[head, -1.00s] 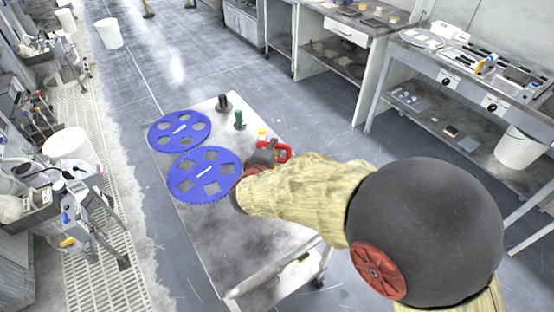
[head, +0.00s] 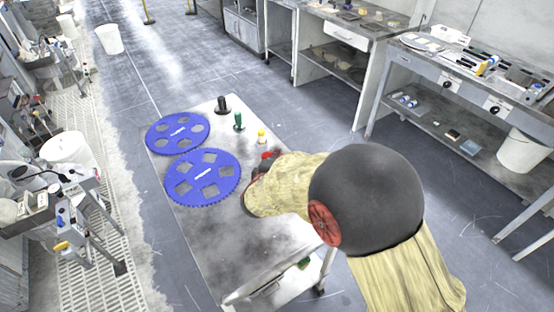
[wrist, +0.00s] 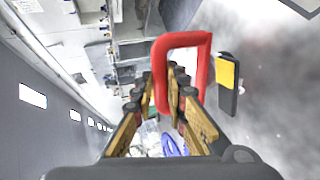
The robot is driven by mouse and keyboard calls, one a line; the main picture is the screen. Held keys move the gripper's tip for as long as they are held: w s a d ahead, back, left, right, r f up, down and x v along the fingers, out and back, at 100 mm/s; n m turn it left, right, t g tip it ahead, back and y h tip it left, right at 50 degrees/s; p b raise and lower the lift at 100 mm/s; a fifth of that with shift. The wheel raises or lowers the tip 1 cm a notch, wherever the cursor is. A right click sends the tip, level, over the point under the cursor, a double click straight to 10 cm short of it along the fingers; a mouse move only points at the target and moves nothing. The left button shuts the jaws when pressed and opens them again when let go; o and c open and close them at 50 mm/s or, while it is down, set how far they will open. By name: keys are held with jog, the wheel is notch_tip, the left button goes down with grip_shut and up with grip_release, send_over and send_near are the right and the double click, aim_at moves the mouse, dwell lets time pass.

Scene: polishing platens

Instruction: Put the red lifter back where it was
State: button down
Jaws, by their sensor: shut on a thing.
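The red lifter (wrist: 203,68) is a red loop-shaped handle at the fingertips of my gripper (wrist: 164,82) in the wrist view. My gripper is shut on it. In the head view the red lifter (head: 268,155) shows only in part beside my gripper (head: 260,167), over the right side of the cart top. The lower part of the lifter is hidden by the fingers, so I cannot tell whether it touches the cart.
Two blue platens (head: 203,177) lie on the cart top (head: 225,240). A black lifter (head: 223,105), a green one (head: 239,121) and a yellow-topped one (head: 262,136) stand in a row along the far right edge. The near cart top is bare.

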jog(key=shift+r, duration=0.15)
jog(key=c, duration=2.2)
grip_release()
jog(key=shift+f, duration=0.25)
jog(key=shift+c, duration=0.2)
jog(key=o, duration=0.4)
jog(key=shift+o, duration=0.2)
jog(key=shift+r, duration=0.15)
